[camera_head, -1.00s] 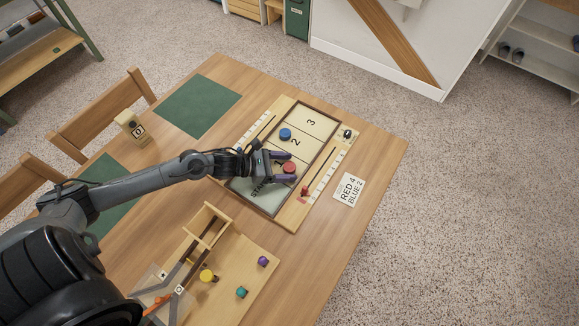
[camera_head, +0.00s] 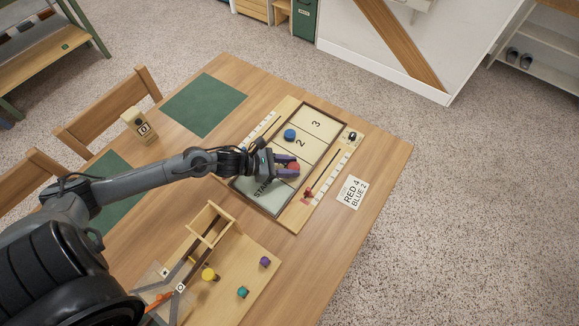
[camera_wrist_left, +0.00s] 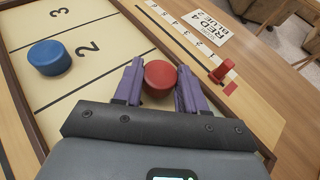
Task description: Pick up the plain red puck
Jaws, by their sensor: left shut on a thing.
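The plain red puck (camera_wrist_left: 160,76) sits between the two purple fingers of my left gripper (camera_wrist_left: 160,88), which is shut on it. In the head view the red puck (camera_head: 293,166) is partly covered by the left gripper (camera_head: 288,164), low over the board's section 1. The game board (camera_head: 303,209) has a dark-edged lane with sections marked 1, 2 and 3 and a START area. A blue puck (camera_head: 290,135) lies in section 2; it also shows in the left wrist view (camera_wrist_left: 49,57). My right gripper is not in view.
A red score peg (camera_wrist_left: 221,71) stands on the scale beside the lane. A card (camera_head: 351,192) reading RED 4 BLUE 2 lies to the right. A wooden tray (camera_head: 222,305) with yellow, teal and purple pieces is in front. A small counter block (camera_head: 138,126) stands at the left.

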